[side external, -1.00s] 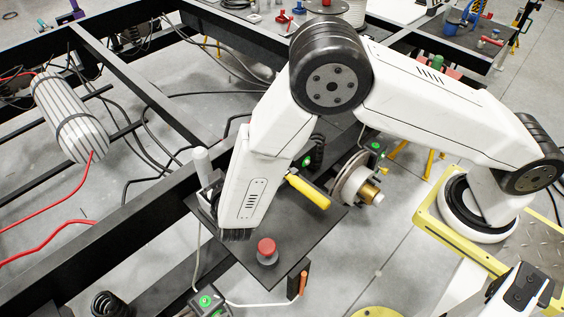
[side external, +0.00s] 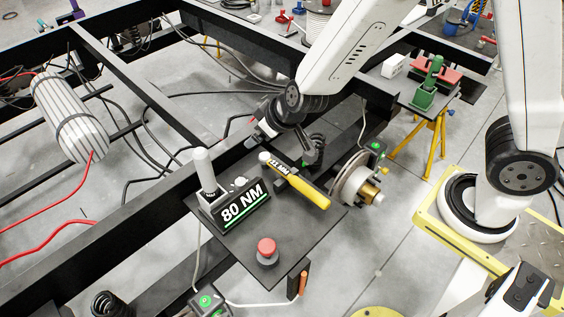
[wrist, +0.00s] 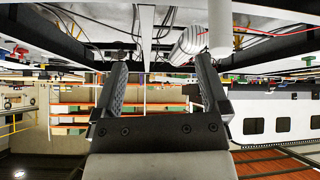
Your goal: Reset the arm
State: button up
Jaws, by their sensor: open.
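My gripper (wrist: 162,75) is open in the wrist view, with its two dark jaws wide apart and nothing between them. In the side external view my arm is raised, and its dark wrist end (side external: 262,138) hangs at the chassis rail, above and behind the black work plate (side external: 300,238). The jaws are too small and dark to make out there. A yellow-handled tool (side external: 308,193) with a small display lies on the plate, apart from my gripper. A display reading 80 NM (side external: 242,204) stands at the plate's left, beside a white cylinder (side external: 205,168).
A red button (side external: 267,250) sits near the plate's front. The black chassis rail (side external: 120,215) runs behind the plate. A brake hub (side external: 355,180) is to the right. A green tool (side external: 429,80) stands on a yellow-legged stand (side external: 424,140). A striped tank (side external: 70,118) is at left.

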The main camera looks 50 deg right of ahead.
jog(key=s+d+r+m+g, duration=0.2)
jog(key=s+d+g, duration=0.3)
jog(key=s+d, duration=0.6)
jog(key=s, duration=0.2)
jog(key=shift+s+d+r+m+h, duration=0.2)
jog(key=shift+s+d+m+h, duration=0.1)
jog(key=shift+d, duration=0.05)
